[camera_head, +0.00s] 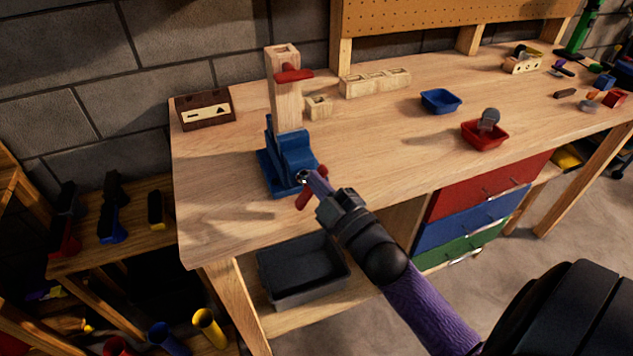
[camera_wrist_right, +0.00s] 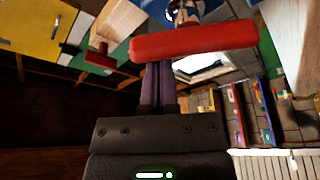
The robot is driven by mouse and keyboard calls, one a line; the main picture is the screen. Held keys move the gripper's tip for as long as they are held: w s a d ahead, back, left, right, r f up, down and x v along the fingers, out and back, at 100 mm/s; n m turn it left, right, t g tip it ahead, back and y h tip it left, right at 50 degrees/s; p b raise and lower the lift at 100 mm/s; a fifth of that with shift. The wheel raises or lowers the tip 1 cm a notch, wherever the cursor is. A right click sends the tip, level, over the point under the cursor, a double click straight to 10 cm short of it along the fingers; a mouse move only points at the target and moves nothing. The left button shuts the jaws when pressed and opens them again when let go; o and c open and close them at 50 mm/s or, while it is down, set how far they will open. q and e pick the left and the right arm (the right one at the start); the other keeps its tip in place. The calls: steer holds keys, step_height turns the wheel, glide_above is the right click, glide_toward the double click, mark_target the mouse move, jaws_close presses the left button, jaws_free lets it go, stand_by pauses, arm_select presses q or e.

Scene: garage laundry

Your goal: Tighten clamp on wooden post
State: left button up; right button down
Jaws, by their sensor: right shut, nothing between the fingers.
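The wooden post (camera_head: 286,105) stands upright in a blue clamp (camera_head: 290,152) at the left part of the workbench. A red piece (camera_head: 293,75) sticks out near the post's top. The clamp's red handle (camera_head: 305,199) is at its front; a red bar (camera_wrist_right: 195,41) crosses close in front of the fingers in the right wrist view. My right gripper (camera_head: 308,178) is shut and empty, its purple fingertips at the clamp's front beside the handle. In the wrist view its fingers (camera_wrist_right: 157,85) end behind the bar; I cannot tell whether they touch it. My left gripper is not in view.
A brown box (camera_head: 206,109) sits left of the post. Wooden blocks (camera_head: 375,81), a blue tray (camera_head: 440,101) and a red tray (camera_head: 486,134) lie to the right. A black bin (camera_head: 300,270) is under the bench. The bench top between the clamp and red tray is clear.

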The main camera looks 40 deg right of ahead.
steer(key=shift+d+m+h, duration=0.25)
steer(key=shift+m+h, duration=0.15)
steer(key=shift+m, duration=0.7)
steer(key=m, duration=0.1)
steer(key=m+h, duration=0.1)
steer(key=m, duration=0.1)
steer(key=shift+s+d+f+t+p, duration=0.15)
steer(key=shift+d+f+t+p, duration=0.1)
steer(key=shift+t+p, duration=0.15)
steer(key=shift+s+d+f+m+h, duration=0.15)
steer(key=shift+m+h, duration=0.25)
steer(key=shift+m, duration=0.35)
steer(key=shift+d+f+m+h, duration=0.1)
steer(key=shift+m+h, duration=0.3)
steer(key=shift+m, duration=0.35)
stand_by(1.8)
stand_by(0.3)
